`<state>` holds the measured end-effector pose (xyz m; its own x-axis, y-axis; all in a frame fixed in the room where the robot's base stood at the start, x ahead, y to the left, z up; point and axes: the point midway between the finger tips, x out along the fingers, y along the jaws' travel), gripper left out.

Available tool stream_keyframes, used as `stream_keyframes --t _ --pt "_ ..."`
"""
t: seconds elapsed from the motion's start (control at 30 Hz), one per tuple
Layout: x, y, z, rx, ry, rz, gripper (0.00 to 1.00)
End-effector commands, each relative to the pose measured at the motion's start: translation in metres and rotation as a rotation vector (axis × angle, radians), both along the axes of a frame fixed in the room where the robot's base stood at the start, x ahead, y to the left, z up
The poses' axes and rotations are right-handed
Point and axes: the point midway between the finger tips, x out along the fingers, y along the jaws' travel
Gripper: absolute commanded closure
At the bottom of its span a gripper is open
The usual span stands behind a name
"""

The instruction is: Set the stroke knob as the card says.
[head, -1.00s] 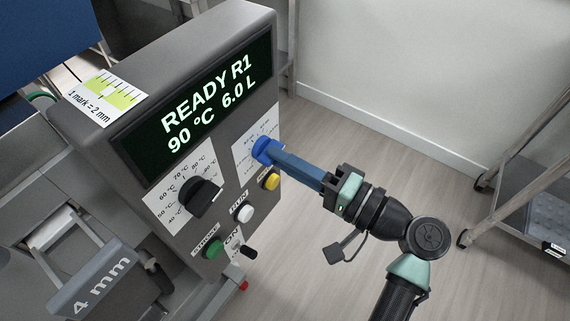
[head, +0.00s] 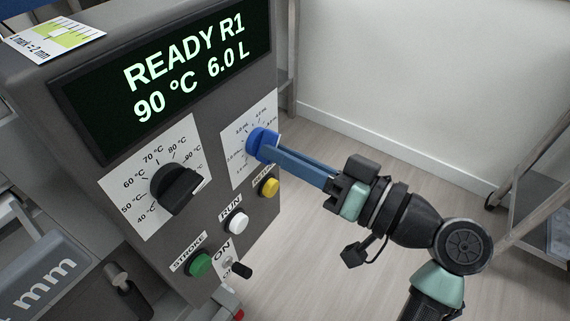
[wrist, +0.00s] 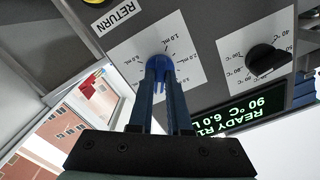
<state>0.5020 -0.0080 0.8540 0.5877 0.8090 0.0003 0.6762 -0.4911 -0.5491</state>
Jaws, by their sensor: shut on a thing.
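The blue knob (head: 259,143) sits on a white mL dial plate (head: 241,168) on the upper right of the machine's sloped panel. In the wrist view the knob (wrist: 158,66) is between the blue fingers, with mL marks fanned around it. My gripper (head: 280,153) is shut on this knob from the front right. The fingers hide part of it, and I cannot read its pointer setting.
The display (head: 180,75) reads "READY R1, 90 °C 6.0 L". A black temperature knob (head: 176,187) is left of the blue one. Below are yellow (head: 269,187), white (head: 236,221) and green (head: 200,264) buttons and an ON toggle (head: 240,269). Open floor lies to the right.

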Motion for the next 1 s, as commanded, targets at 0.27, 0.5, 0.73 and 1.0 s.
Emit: stream_keyframes --t 0.27,0.5,0.73,1.0 --pt "-0.0001 -0.0004 -0.0016 -0.055 -0.074 0.0 1.0" --pt "0.0 -0.0006 -0.0004 -0.066 -0.089 0.0 1.0" --pt "-0.0001 -0.0006 -0.0003 -0.066 -0.089 0.0 1.0" --pt "0.0 -0.0005 -0.0002 -0.065 -0.089 -0.001 0.54"
